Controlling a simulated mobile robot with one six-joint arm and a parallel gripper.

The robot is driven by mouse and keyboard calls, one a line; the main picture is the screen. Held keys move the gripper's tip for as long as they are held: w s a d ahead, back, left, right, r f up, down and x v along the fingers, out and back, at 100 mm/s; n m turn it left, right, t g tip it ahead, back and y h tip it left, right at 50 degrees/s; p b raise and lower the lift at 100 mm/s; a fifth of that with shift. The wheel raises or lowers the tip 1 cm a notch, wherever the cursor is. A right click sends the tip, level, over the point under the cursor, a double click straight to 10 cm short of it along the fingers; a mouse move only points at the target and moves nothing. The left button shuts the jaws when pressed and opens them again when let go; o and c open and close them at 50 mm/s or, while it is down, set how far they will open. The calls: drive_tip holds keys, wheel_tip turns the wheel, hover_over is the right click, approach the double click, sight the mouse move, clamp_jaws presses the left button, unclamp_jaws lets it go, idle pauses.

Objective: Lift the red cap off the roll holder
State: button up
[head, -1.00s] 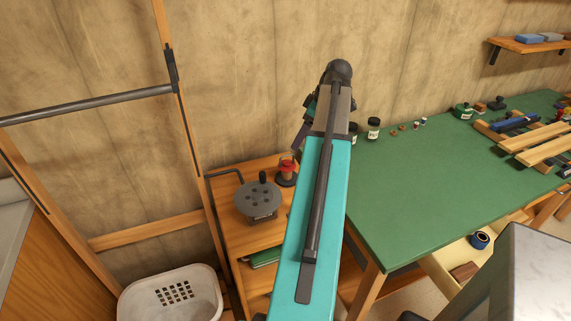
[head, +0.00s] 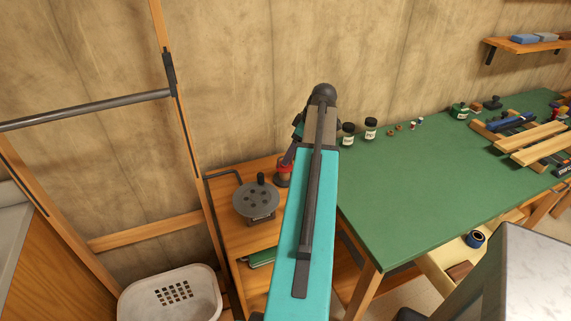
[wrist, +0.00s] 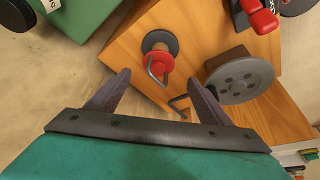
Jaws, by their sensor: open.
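The red cap (wrist: 161,63) has a bent metal loop on it and sits on the dark roll holder (wrist: 160,38), which stands on a wooden stand. In the head view the cap (head: 284,164) shows at the stand's back, left of my arm, and the holder's dark base (head: 283,181) is below it. My gripper (wrist: 159,80) is open and empty, its two fingers apart to either side of the cap's line in the wrist view. In the head view my gripper (head: 288,158) is close above the cap and partly hides it. Contact cannot be told.
A grey disc with holes and a knob (head: 257,199) stands close beside the holder. The green table (head: 430,190) with jars (head: 370,129) lies to the right. A white basket (head: 170,294) is at the lower left. A red and black item (wrist: 262,14) is near the stand's edge.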

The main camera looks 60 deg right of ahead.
drive_tip(key=shift+w+f, duration=0.2)
drive_tip(key=shift+f, duration=0.4)
drive_tip(key=shift+p+x, duration=1.15)
drive_tip(key=shift+x, duration=1.4)
drive_tip(key=shift+d, duration=0.1)
drive_tip(key=c, duration=1.1)
drive_tip(key=shift+r, duration=0.1)
drive_tip(key=shift+r+b, duration=0.75)
drive_tip(key=shift+r, duration=0.6)
drive_tip(key=shift+s+r, duration=0.2)
drive_tip(key=shift+r, duration=0.05)
drive_tip(key=s+a+b, duration=0.1)
drive_tip(key=s, duration=0.4)
drive_tip(key=s+a+r+b, duration=0.1)
drive_tip(key=s, duration=0.4)
drive_tip(key=s+a+b, duration=0.1)
drive_tip(key=s+b, duration=0.1)
drive_tip(key=s, duration=0.3)
drive_tip(key=shift+s+r, duration=0.25)
drive_tip(key=shift+r, duration=0.05)
